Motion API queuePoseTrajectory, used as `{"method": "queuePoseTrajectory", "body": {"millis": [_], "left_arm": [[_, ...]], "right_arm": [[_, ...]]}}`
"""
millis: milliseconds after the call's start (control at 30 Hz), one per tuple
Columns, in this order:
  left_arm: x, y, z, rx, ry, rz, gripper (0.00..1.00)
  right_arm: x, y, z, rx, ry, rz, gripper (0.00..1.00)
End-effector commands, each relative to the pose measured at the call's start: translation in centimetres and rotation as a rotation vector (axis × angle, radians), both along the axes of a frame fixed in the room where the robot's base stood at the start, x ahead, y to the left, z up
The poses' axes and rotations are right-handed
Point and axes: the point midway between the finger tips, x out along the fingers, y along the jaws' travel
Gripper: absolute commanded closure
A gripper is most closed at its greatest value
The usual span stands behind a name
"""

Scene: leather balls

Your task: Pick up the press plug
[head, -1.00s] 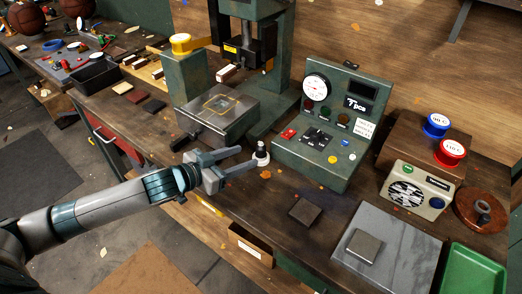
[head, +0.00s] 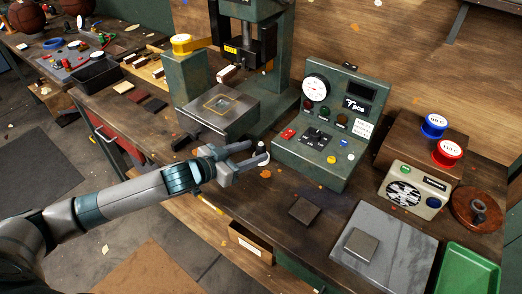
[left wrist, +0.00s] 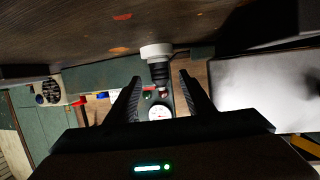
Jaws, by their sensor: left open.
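The press plug, with a black body and a white base, stands on the bench in front of the control panel. It is partly hidden by my gripper in the head view (head: 261,148). In the left wrist view the plug (left wrist: 158,66) shows its white base at the top and its black body pointing down between the fingers. My left gripper (head: 257,151) is open and low over the bench, with its fingers on either side of the plug. In the left wrist view the fingers (left wrist: 160,79) show gaps beside the black body. My right gripper is not in view.
The green control panel (head: 325,135) stands just behind the plug. The press (head: 216,110) with its metal plate is to the left. A grey slab (head: 385,245), a radio-like box (head: 413,190) and a green tray (head: 468,272) are to the right. Bench around the small dark plate (head: 304,211) is mostly clear.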

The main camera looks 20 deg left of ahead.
Motion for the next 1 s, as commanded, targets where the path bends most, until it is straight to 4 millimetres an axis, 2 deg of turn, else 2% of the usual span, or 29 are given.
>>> {"method": "queuePoseTrajectory", "body": {"millis": [67,167,500,733,767,900,933,1000], "left_arm": [[0.8,-0.5,0.1,-0.001,-0.002,0.000,0.52],[1.6,-0.9,-0.3,0.000,0.000,0.001,0.52],[2.0,-1.2,-0.7,0.001,0.000,0.000,0.52],[2.0,-1.2,-0.7,0.001,0.000,0.000,0.52],[2.0,-1.2,-0.7,0.001,0.000,0.000,0.57],[2.0,-1.2,-0.7,0.001,0.000,0.000,0.90],[2.0,-1.2,-0.7,0.001,0.000,0.000,0.93],[2.0,-1.2,-0.6,0.001,0.000,0.000,0.93]], "right_arm": [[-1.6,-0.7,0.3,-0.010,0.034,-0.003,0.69],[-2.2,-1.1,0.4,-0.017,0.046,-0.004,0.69],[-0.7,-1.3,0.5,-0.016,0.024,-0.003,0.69],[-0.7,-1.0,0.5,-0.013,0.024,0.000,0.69],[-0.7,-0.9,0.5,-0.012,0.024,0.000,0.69],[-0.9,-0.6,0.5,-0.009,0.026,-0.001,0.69],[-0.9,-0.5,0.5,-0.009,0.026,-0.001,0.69],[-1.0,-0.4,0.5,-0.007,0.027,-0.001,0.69]]}}
